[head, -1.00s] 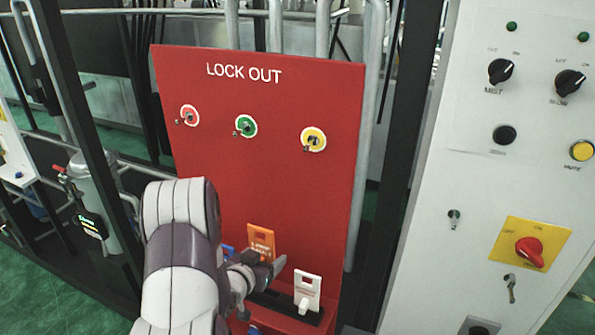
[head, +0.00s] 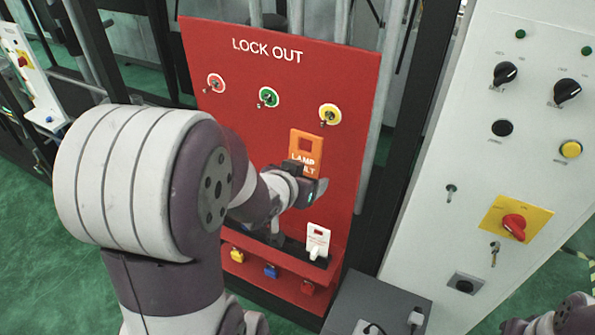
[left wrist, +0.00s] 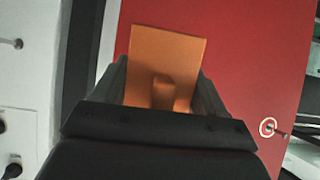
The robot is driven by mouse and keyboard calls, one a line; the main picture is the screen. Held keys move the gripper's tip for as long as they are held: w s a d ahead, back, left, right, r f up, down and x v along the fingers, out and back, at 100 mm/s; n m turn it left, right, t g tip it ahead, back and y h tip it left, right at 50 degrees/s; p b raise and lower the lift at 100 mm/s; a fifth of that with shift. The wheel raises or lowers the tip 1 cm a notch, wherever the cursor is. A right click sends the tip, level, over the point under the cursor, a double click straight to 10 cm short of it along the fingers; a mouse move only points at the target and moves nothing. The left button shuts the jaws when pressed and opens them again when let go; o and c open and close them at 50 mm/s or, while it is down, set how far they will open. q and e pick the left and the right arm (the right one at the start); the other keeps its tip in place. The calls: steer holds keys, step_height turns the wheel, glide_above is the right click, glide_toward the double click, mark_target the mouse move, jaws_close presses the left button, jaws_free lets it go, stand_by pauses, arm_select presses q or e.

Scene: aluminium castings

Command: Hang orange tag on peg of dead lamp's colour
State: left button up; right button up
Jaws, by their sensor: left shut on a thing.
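My left gripper (head: 310,188) is shut on the orange tag (head: 307,148), which bears white lettering and a hole near its top. The tag is upright in front of the red LOCK OUT board (head: 215,45), just below and left of the yellow-ringed peg (head: 330,115). The green-ringed peg (head: 268,97) and red-ringed peg (head: 215,83) are further left. In the left wrist view the tag (left wrist: 168,55) stands between the fingers, and one ringed peg (left wrist: 268,128) shows at right. Two green lamps (head: 520,34) (head: 587,50) are on the panel; I cannot tell whether they are lit.
A white tag (head: 318,240) stands in the black rack below. Yellow (head: 237,255), blue (head: 271,271) and red (head: 308,287) padlocks are along the board's lower ledge. A grey box (head: 375,300) stands below. The white control panel (head: 455,150) is at right.

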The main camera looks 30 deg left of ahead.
arm_select(q)
steer(key=shift+w+a+f+b, duration=0.15)
steer(key=shift+w+b, duration=0.2)
steer(key=shift+w, duration=1)
steer(key=shift+w+a+f+b, duration=0.2)
steer(key=shift+w+b, duration=0.15)
steer(key=shift+w, duration=1.05)
steer(key=shift+w+a+f+b, duration=0.15)
steer(key=shift+w+b, duration=0.2)
steer(key=shift+w, duration=1)
steer(key=shift+w+a+f+b, duration=0.1)
steer(key=shift+w+f+b, duration=0.25)
steer(key=shift+w, duration=0.25)
